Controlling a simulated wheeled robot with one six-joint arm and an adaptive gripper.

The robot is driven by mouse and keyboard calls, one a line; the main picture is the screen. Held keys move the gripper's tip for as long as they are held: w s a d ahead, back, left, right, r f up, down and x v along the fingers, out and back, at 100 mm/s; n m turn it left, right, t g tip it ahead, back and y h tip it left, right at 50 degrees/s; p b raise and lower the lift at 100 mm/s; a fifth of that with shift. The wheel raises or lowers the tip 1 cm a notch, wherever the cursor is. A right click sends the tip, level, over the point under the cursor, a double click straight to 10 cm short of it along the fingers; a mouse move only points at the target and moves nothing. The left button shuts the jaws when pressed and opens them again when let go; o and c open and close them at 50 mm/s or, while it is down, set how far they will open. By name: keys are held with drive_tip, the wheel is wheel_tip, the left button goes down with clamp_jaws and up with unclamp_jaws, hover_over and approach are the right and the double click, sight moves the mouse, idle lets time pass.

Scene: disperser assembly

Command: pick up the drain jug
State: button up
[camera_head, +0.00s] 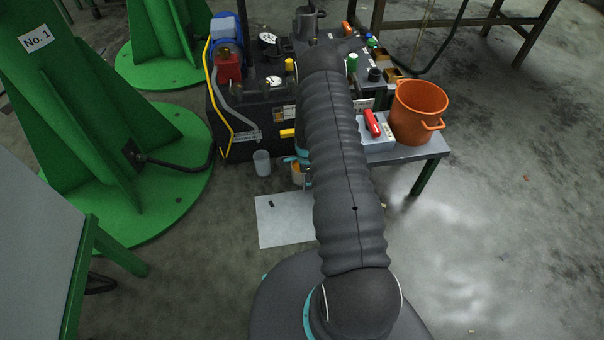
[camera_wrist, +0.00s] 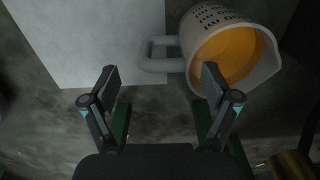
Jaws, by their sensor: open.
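The drain jug (camera_wrist: 258,25) is a pale jug with dark markings and orange liquid inside, at the upper right of the wrist view. Its loop handle (camera_wrist: 160,62) points left, ahead of the gap between my fingers. My gripper (camera_wrist: 161,80) is open, with nothing between its fingers. The right fingertip overlaps the jug's lower left side in the picture; I cannot tell if they touch. In the head view the jug (camera_head: 297,173) shows only partly at the left edge of my arm, which hides my gripper.
A white sheet (camera_head: 275,229) lies on the floor with a small dark piece on it. A clear beaker (camera_head: 262,163) stands left of the jug. The machine (camera_head: 240,125) rises behind. An orange pot (camera_head: 418,112) stands on a bench at right. Open floor lies further right.

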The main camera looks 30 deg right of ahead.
drive_tip(key=shift+w+a+f, duration=0.1)
drive_tip(key=shift+a+f, duration=0.1)
drive_tip(key=shift+f, duration=0.25)
drive_tip(key=shift+w+a+f, duration=0.1)
drive_tip(key=shift+a+f, duration=0.05)
drive_tip(key=shift+f, duration=0.25)
drive_tip(key=shift+d+f, duration=0.15)
drive_tip(key=shift+f, duration=1.95)
clamp_jaws()
